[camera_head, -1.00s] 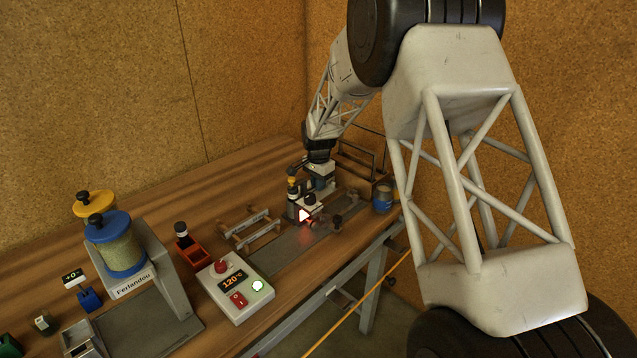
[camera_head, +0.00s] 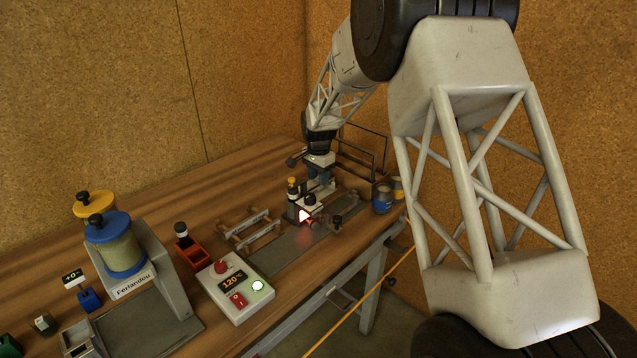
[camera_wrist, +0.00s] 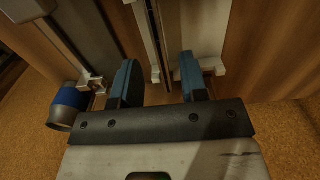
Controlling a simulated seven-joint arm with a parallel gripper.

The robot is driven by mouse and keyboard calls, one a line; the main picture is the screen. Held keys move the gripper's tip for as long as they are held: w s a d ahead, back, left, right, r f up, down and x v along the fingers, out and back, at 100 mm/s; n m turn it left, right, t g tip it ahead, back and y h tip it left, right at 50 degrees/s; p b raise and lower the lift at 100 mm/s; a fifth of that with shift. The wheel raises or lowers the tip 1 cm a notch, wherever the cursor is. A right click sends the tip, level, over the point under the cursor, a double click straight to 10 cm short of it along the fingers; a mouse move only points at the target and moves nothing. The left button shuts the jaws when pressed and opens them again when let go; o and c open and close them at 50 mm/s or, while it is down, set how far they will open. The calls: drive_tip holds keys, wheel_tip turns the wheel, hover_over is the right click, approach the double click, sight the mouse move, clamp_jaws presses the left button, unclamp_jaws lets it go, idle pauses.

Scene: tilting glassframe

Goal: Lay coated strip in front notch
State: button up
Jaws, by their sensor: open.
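My gripper (camera_head: 318,180) is at the far end of the bench, above and behind the grey plate with the glowing red part (camera_head: 306,216). In the wrist view its two blue fingers (camera_wrist: 157,78) are apart. Narrow long bars (camera_wrist: 158,40) run lengthwise in the gap between them, lower down. I cannot tell whether one of these is the coated strip, nor which notch is the front one. A wooden rack with pale rails (camera_head: 247,228) stands left of the grey plate.
A blue-banded cup (camera_head: 382,198) stands right of my gripper; it also shows in the wrist view (camera_wrist: 68,104). A dark wire frame (camera_head: 368,150) is behind. The control box (camera_head: 236,287), red tray (camera_head: 192,256) and blue-lidded hopper (camera_head: 118,245) are to the left. Bare bench lies behind the rack.

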drive_tip(key=shift+r, duration=2.35)
drive_tip(key=s+d+r+n, duration=0.1)
drive_tip(key=s+d+r, duration=0.4)
drive_tip(key=s, duration=0.4)
drive_tip(key=s+d+r+n+t, duration=0.1)
drive_tip(key=s+d+r+n, duration=0.15)
drive_tip(key=s+r, duration=0.5)
drive_tip(key=s+d+r+n, duration=0.1)
drive_tip(key=s+d+r, duration=0.3)
drive_tip(key=s, duration=0.7)
drive_tip(key=s+d+f+n, duration=0.1)
drive_tip(key=s+d+n, duration=0.1)
drive_tip(key=s, duration=1.2)
drive_tip(key=s+d+n+t, duration=0.1)
drive_tip(key=s+d+n, duration=0.1)
drive_tip(key=s, duration=1.2)
drive_tip(key=shift+s+d+f+t, duration=0.15)
drive_tip(key=shift+d+f+t, duration=0.2)
drive_tip(key=shift+d, duration=0.4)
